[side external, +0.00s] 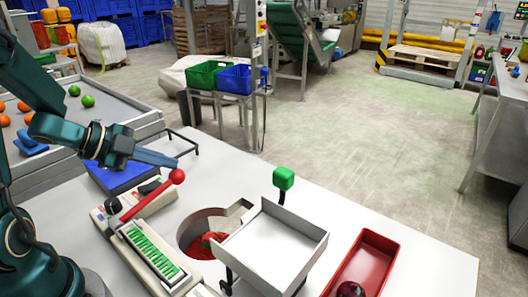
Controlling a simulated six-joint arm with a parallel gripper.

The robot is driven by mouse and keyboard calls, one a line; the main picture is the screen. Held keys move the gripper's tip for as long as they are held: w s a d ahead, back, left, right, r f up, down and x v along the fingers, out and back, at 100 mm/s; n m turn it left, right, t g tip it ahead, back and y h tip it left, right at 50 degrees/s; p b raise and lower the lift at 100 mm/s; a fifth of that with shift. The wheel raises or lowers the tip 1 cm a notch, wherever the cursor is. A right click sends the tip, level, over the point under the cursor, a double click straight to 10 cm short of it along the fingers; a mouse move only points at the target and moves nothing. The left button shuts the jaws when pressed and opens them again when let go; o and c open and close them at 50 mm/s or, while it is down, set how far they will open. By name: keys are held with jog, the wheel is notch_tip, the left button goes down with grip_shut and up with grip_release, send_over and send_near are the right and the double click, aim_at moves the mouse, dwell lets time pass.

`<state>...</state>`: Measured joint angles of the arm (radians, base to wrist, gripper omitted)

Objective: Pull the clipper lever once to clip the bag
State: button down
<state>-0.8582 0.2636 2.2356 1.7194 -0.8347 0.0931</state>
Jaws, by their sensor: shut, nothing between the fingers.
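The clipper (108,222) is a long beige device lying on the white table, with a green ribbed strip (152,250) toward its near end. Its red lever (150,197) slants up to the right and ends in a red ball knob (177,176). My gripper (174,161) reaches in from the left, its blue-grey fingers shut and empty. The fingertips show just above the knob; I cannot tell whether they touch it. Red material, perhaps the net bag (213,241), shows in a round hole right of the clipper.
A white tray (308,238) on a dark frame stands right of the hole, with a green knob (283,178) behind it. A red tray (382,243) holds a dark red item at the near right. A blue tray (124,180) lies behind the clipper.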

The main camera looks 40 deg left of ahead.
jog(key=shift+s+r, duration=0.25)
jog(key=shift+r, duration=0.4)
jog(key=shift+s+r, duration=0.2)
jog(key=shift+r, duration=0.45)
jog(key=r, duration=0.2)
jog(key=s+r, duration=0.1)
jog(key=r, duration=0.1)
jog(key=shift+s+r, duration=0.2)
jog(key=shift+r, duration=0.2)
